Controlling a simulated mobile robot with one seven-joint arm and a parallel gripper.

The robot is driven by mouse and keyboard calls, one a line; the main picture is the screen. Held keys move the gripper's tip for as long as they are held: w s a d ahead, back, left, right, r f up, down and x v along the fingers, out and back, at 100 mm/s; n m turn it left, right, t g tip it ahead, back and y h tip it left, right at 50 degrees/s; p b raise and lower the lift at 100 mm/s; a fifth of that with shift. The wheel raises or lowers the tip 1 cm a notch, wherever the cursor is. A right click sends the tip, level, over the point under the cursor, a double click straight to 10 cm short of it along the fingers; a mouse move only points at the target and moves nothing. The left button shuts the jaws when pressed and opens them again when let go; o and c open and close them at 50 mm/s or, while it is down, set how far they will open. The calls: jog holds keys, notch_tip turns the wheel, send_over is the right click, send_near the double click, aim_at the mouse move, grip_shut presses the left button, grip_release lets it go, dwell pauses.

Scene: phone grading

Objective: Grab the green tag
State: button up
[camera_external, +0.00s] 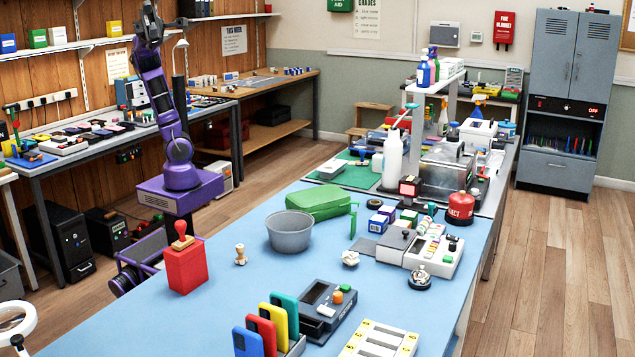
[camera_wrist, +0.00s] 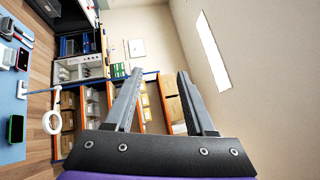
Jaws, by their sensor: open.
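No thing is plainly readable as a green tag. A thin green upright piece (camera_external: 353,222) stands at the right end of the green case (camera_external: 318,204) on the blue bench; I cannot tell whether it is the tag. Small green items also sit among the blocks farther right. My purple arm is raised at the upper left in the external view, well away from these things. My gripper (camera_wrist: 160,73) shows in the wrist view with its two fingers apart and nothing between them. It points towards shelving and wall, not the bench.
The blue bench (camera_external: 235,290) holds a grey bowl (camera_external: 289,232), a red box with a stamp (camera_external: 186,268), a rack of coloured phones (camera_external: 272,322), and a dark device (camera_external: 325,305). A white bottle (camera_external: 392,160) stands behind. The bench's left middle has free room.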

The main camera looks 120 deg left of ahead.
jog(key=s+d+r+m+g+h, duration=0.3)
jog(key=s+r+m+h, duration=0.1)
jog(key=s+r, duration=0.1)
jog(key=w+a+r+t, duration=0.2)
jog(key=w+a+r, duration=0.2)
jog(key=a+r, duration=0.25)
jog(key=w+a+f+n+t+y, duration=0.15)
jog(key=w+a+f+n, duration=0.35)
jog(key=w+a+n, duration=0.5)
jog(key=w+a+f+n+t, duration=0.1)
jog(key=w+a+f+n, duration=0.4)
jog(key=f, duration=0.6)
jog(key=n+t+y, duration=0.1)
jog(key=n+y, duration=1.8)
send_near(359, 203)
jog(key=w, duration=0.3)
jog(key=w+a, duration=0.1)
jog(key=w, duration=0.3)
jog(key=w+a, duration=0.1)
jog(key=w, duration=0.3)
jog(key=shift+w+a+f+b, duration=0.1)
jog(key=shift+w+f+b, duration=0.1)
jog(key=shift+b, duration=0.15)
